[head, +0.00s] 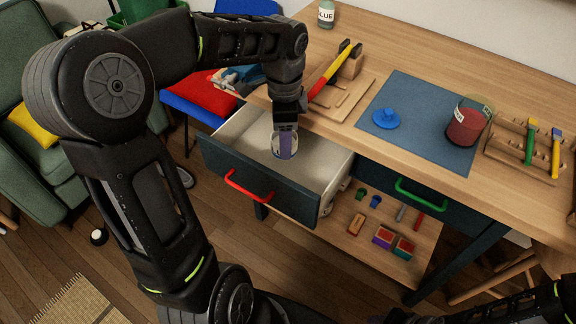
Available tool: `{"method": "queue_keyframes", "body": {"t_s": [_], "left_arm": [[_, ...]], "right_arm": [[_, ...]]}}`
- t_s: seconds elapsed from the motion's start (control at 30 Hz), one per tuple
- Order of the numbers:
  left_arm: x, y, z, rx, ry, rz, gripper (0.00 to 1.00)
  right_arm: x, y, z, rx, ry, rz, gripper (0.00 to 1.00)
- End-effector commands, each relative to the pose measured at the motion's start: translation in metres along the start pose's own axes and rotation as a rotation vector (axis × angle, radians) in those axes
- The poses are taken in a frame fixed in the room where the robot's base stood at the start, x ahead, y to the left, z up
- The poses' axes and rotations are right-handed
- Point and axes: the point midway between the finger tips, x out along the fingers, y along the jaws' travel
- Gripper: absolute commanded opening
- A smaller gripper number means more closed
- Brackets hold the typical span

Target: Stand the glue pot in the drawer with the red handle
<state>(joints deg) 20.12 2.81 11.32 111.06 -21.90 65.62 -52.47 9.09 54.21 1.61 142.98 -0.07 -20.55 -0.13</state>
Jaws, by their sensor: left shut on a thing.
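The drawer with the red handle (249,186) is pulled open at the left of the workbench, and its pale floor (318,153) is mostly bare. My left gripper (285,131) points down into the drawer and is shut on a small pale open-topped pot (275,149). The pot looks upright; I cannot tell if its base touches the drawer floor, and no label on it is readable. A greenish container labelled GLUE (326,14) stands at the back edge of the bench. My right gripper is not visible; only part of that arm shows at the lower right.
A blue mat (415,101) holds a blue lid-like piece (386,118) and a jar with red contents (467,123). A wooden board (341,103) with tools is near my left gripper. The drawer with the green handle (421,193) is shut. A lower shelf (340,238) holds small items.

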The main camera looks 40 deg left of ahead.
Motion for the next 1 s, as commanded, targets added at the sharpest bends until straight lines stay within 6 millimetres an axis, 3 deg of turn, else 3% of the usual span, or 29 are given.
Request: {"method": "queue_keyframes", "body": {"t_s": [0.1,0.3,0.77,1.0], "left_arm": [[0.036,0.001,0.001,-0.001,-0.003,0.006,0.05],[0.075,-0.001,0.000,-0.001,0.000,0.002,0.05],[0.086,-0.002,0.000,-0.001,0.000,0.001,0.05],[0.120,-0.002,0.000,-0.001,-0.001,0.002,0.05]], "right_arm": [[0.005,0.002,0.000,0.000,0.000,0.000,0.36],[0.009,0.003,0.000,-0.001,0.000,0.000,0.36],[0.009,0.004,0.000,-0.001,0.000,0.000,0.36],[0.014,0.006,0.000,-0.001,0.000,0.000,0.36]]}}
